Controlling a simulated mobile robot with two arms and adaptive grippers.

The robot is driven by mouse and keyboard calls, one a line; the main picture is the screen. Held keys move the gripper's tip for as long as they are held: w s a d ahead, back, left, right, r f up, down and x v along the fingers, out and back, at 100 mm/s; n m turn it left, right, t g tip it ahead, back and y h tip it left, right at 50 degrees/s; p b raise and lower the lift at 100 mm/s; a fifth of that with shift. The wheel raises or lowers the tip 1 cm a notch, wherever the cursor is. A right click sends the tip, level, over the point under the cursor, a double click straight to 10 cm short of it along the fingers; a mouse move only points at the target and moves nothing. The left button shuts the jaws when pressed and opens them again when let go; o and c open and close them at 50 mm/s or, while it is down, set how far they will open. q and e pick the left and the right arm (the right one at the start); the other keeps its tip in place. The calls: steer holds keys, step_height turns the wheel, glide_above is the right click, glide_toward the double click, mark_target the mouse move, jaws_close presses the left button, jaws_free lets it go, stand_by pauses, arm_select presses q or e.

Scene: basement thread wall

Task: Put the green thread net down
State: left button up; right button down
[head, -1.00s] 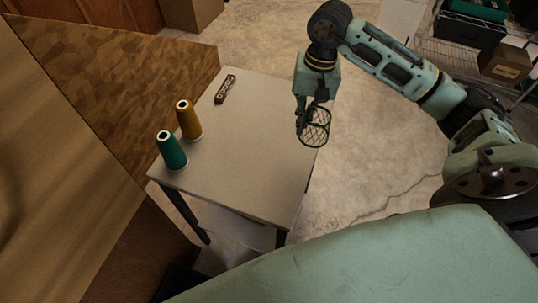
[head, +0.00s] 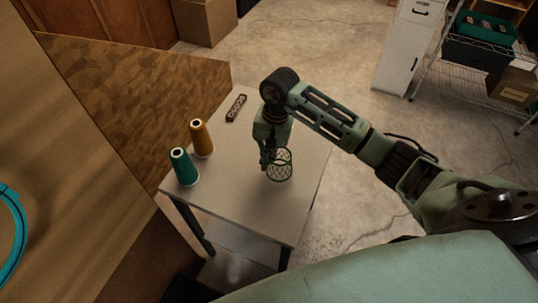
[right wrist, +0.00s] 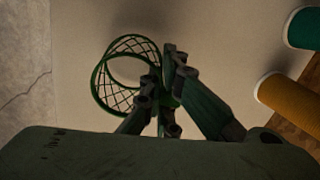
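The green thread net (head: 281,166) is an open cylinder of green mesh with round rims. It is over the right part of the small table (head: 235,205). My right gripper (head: 265,162) is shut on the side of the net. In the right wrist view the net (right wrist: 103,85) sits just left of the fingertips (right wrist: 163,82), with the pale tabletop behind it. I cannot tell whether its bottom touches the table. My left gripper is not in view.
A green thread cone (head: 184,168) and an ochre one (head: 202,140) stand on the table's left side. A brown bar with holes (head: 236,108) lies at its back. The front middle of the tabletop is clear. A wooden panel (head: 150,85) rises at left.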

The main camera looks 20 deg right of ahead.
steer(key=shift+f, duration=0.65)
steer(key=c, duration=2.5)
jaws_free()
steer(key=shift+f, duration=0.1)
steer(key=o, duration=0.5)
steer(key=shift+w+r, duration=0.1)
steer(key=shift+r, duration=0.2)
steer(key=r+b, duration=0.1)
steer(key=r, duration=0.3)
steer(key=d+r+b, duration=0.1)
steer(key=r, duration=0.6)
steer(key=shift+d+r+b, duration=0.2)
steer(key=shift+r+b, duration=0.1)
steer(key=shift+b, duration=0.1)
